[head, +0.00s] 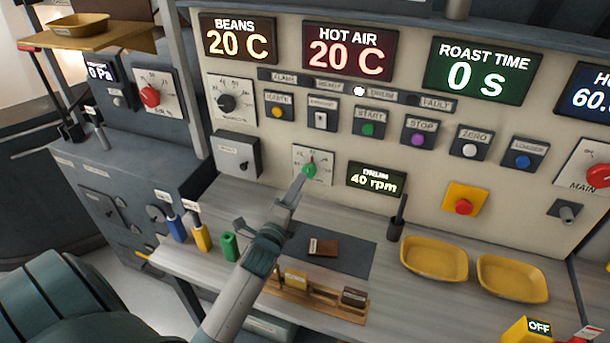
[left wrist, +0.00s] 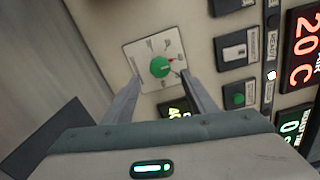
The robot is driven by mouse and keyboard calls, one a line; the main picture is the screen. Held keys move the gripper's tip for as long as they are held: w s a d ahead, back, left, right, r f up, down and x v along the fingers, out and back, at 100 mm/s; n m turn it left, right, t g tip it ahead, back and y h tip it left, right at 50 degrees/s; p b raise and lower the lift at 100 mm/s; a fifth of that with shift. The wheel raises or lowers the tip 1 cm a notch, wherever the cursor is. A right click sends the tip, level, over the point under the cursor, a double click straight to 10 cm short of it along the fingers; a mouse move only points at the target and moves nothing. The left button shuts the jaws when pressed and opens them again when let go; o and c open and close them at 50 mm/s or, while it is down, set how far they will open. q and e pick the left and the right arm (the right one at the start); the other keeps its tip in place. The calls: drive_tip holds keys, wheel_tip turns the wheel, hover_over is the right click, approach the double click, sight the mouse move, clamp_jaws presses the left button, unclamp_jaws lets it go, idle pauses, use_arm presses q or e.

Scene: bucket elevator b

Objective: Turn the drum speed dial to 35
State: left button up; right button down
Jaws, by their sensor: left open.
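The drum speed dial is a green knob (head: 310,170) on a white scale plate, low on the panel. It also shows in the left wrist view (left wrist: 160,67), with a red mark at its edge. The drum display (head: 376,179) beside it reads 40 rpm. My left gripper (head: 300,184) is open in front of the dial. In the left wrist view its two fingers (left wrist: 163,82) point at the plate, one on each side of and below the knob, with gaps between. I cannot tell how far the tips are from the panel. My right gripper is not in view.
Above the dial are the start button (head: 369,130) and the stop button (head: 418,139). A grey box (head: 236,155) juts out to its left. Below, the bench holds a dark mat (head: 345,262), yellow trays (head: 433,258) and a green container (head: 230,247).

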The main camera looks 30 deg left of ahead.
sight(308, 173)
use_arm(q)
drive_tip(key=p+x, duration=0.2)
drive_tip(key=x, duration=0.4)
drive_tip(key=shift+w+r+p, duration=0.1)
drive_tip(key=shift+w+p, duration=0.1)
drive_tip(key=shift+p, duration=0.2)
drive_tip(key=shift+w+a, duration=0.1)
drive_tip(key=shift+w, duration=0.5)
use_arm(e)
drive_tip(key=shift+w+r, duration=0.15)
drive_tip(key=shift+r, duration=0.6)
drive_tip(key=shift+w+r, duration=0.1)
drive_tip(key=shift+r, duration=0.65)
use_arm(q)
drive_tip(key=c, duration=0.9)
drive_tip(key=shift+c, duration=0.8)
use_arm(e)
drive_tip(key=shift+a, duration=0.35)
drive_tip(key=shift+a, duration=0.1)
